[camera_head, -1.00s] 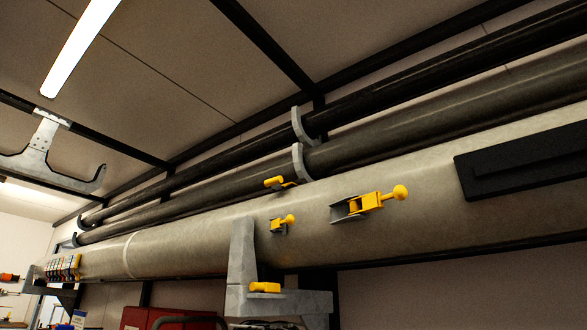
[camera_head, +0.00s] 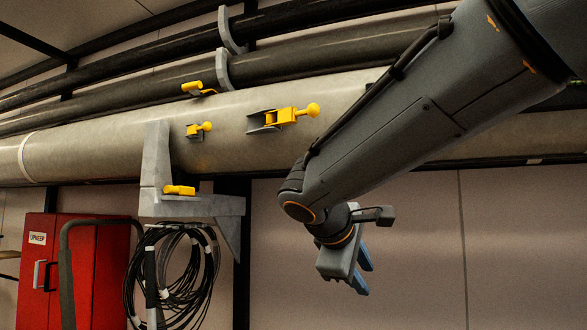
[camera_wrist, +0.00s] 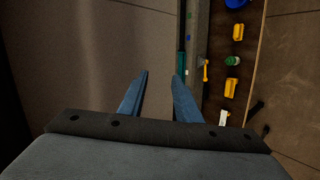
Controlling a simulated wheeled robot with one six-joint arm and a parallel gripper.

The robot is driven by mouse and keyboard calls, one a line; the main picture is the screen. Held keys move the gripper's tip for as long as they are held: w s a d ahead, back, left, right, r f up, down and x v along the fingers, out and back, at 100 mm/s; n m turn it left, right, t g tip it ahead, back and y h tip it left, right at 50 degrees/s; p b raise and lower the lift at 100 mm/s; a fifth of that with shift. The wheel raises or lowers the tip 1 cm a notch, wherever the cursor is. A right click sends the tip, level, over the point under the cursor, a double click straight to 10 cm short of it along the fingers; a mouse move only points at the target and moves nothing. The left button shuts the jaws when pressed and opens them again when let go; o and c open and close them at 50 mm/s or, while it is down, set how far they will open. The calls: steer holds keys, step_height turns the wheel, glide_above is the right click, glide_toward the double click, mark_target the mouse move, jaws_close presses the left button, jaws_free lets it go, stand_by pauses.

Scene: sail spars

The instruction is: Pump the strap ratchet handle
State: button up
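A yellow handle with a ball knob (camera_head: 292,115) sits in a grey bracket on the front of the big pale spar (camera_head: 90,128). A smaller yellow ball-ended handle (camera_head: 199,129) sits left of it, and a yellow lever (camera_head: 194,88) is on the spar's top edge. Another yellow piece (camera_head: 179,190) is on the grey support arm (camera_head: 157,165). I cannot tell for certain which is the strap ratchet handle. My gripper (camera_head: 362,275) hangs below the spar, right of and lower than the handles, touching none. The wrist view shows its blue fingers (camera_wrist: 160,78) apart and empty.
Dark spars (camera_head: 120,72) run above the pale one. A red cabinet (camera_head: 95,265) and a coiled black cable (camera_head: 190,275) are at lower left. The wall right of the cable is clear. The wrist view shows a strip with several coloured items (camera_wrist: 237,32).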

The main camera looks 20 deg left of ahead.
steer(key=s+a+r+n+t, duration=0.15)
steer(key=a+r, duration=0.25)
steer(key=r, duration=0.5)
steer(key=s+a+r+t, duration=0.2)
steer(key=a+r+t, duration=0.15)
steer(key=r, duration=0.65)
steer(key=t, duration=0.3)
glide_toward(311, 108)
steer(key=w, duration=0.1)
steer(key=shift+w+d+r+p, duration=0.2)
steer(key=shift+w+d+p, duration=0.1)
steer(key=shift+w, duration=0.15)
steer(key=w, duration=0.2)
steer(key=w+p, duration=0.1)
steer(key=w, duration=0.1)
steer(key=w+d, duration=0.1)
steer(key=w, duration=0.2)
steer(key=shift+w+d+p, duration=0.1)
steer(key=shift+p, duration=0.2)
steer(key=shift+y, duration=0.3)
steer(key=c, duration=0.5)
